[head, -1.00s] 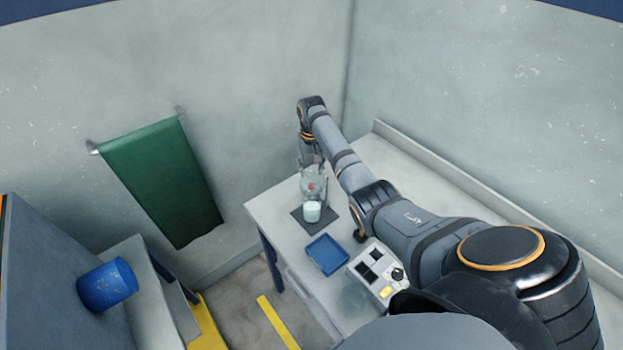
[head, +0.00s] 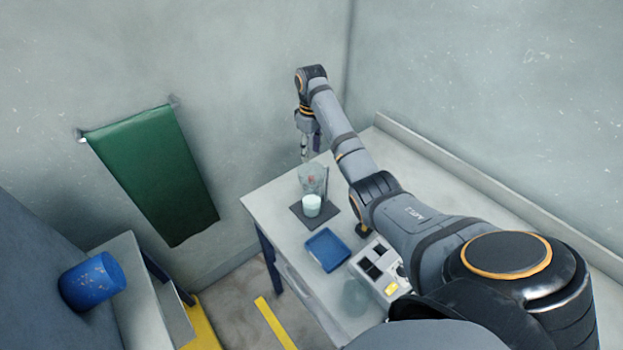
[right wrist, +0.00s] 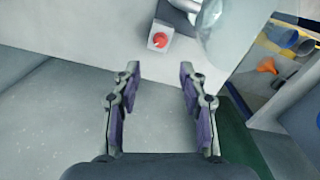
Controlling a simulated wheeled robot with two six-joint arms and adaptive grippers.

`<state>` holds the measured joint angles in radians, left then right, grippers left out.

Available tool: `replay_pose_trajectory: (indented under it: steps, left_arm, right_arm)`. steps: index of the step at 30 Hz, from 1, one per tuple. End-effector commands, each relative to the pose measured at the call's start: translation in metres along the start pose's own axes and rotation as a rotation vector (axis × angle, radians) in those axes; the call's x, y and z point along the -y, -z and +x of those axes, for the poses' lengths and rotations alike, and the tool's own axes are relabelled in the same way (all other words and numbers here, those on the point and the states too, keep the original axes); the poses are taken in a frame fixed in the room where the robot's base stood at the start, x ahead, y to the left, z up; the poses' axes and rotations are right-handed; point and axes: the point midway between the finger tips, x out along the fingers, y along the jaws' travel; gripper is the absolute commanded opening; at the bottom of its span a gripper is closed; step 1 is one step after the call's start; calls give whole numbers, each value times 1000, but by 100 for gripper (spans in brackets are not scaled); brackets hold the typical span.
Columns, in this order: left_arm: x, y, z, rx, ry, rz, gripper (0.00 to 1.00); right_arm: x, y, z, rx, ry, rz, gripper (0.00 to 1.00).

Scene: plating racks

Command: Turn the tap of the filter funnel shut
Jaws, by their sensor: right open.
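The filter funnel (head: 313,178) is a clear glass piece standing above a beaker with pale contents (head: 312,206) on a dark square mat (head: 328,219). Its glass also shows at the top of the right wrist view (right wrist: 228,42). A red knob on a pale square base (right wrist: 161,37) lies beside the glass there; I cannot tell whether it is the tap, and the tap's setting is not clear. My right gripper (right wrist: 158,70) is open and empty, apart from the knob. In the head view it hangs behind and above the funnel (head: 310,150). My left gripper is out of view.
A blue tray (head: 327,250) and a control box with a yellow button (head: 391,289) stand nearer on the bench. A green cloth (head: 155,175) hangs on the wall. A blue cup (head: 92,282) is at far left. Walls close off the back.

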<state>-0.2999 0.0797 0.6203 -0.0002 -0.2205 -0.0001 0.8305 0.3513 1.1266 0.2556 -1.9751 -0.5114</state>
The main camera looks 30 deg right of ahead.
Motion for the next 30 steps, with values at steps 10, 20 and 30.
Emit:
replay_pose_trajectory:
  steps: [10,20,30]
  left_arm:
    - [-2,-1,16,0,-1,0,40]
    - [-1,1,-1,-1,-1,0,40]
    - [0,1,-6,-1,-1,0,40]
  right_arm:
    - [0,-1,6,2,1,-269,43]
    - [1,-2,66,4,3,-267,43]
    - [1,-2,108,2,1,-266,43]
